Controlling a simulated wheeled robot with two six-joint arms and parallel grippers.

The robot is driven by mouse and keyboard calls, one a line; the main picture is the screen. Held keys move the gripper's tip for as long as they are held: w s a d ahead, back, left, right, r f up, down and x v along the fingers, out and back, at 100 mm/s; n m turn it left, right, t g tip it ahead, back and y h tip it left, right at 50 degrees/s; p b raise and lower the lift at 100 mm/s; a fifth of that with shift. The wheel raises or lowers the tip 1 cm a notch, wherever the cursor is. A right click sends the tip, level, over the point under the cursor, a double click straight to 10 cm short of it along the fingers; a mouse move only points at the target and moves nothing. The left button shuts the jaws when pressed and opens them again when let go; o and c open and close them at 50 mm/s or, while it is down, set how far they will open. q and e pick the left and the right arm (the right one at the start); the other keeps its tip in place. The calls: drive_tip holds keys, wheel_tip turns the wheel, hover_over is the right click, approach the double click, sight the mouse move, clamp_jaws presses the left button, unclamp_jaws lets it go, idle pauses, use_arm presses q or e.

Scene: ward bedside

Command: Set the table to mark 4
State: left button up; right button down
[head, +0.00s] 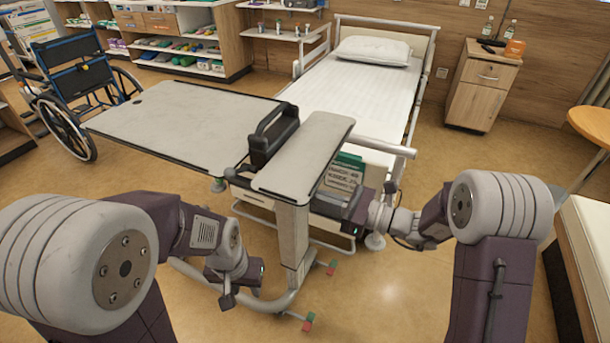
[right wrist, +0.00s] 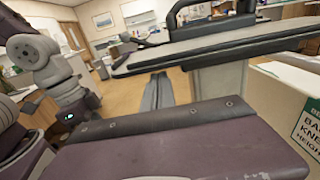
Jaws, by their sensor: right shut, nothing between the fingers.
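The overbed table has a wide grey top (head: 180,125) at the left and a narrower pale top (head: 305,155) beside it. A dark handle-like part (head: 272,130) stands between them. The pale column (head: 293,240) runs down to a base on casters. No numbered mark is readable. My left gripper (head: 228,296) is low, left of the column and apart from it; its jaw opening is unclear. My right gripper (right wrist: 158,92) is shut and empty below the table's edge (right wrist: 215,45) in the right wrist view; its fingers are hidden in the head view.
A sign panel (head: 343,175) with lettering is at the foot of the bed (head: 350,90), close to my right wrist; it also shows in the right wrist view (right wrist: 308,135). A wheelchair (head: 75,85) stands at the left and a bedside cabinet (head: 484,85) at the back right. Floor is clear at front right.

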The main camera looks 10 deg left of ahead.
drive_tip(key=v, duration=0.6)
drive_tip(key=shift+d, duration=0.2)
drive_tip(key=shift+s+f, duration=0.1)
drive_tip(key=shift+s, duration=0.1)
